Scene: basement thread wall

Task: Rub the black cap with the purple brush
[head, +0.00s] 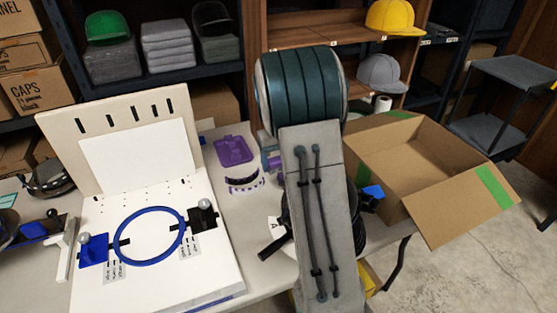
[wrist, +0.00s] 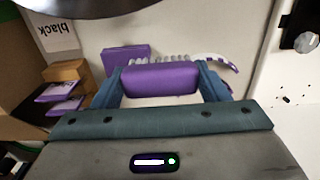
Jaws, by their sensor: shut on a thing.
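My gripper (wrist: 160,74) has its teal fingers closed on both ends of the purple brush (wrist: 160,80), with pale bristles showing along its far side in the wrist view. In the head view my arm hides most of the gripper and brush; only a blue-teal finger and a bit of purple show beside it. A dark curved edge (wrist: 85,7) crosses the top left of the wrist view, near a "black" label (wrist: 56,36); it may be the black cap. In the head view, dark parts show behind my arm, mostly hidden. The brush appears apart from the dark edge.
A purple tray (head: 234,150) and a curved purple-and-white piece (head: 244,181) lie on the table. A white board with a blue hoop (head: 118,240) stands left. An open cardboard box (head: 440,205) is at right. Shelves with caps (head: 379,73) stand behind.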

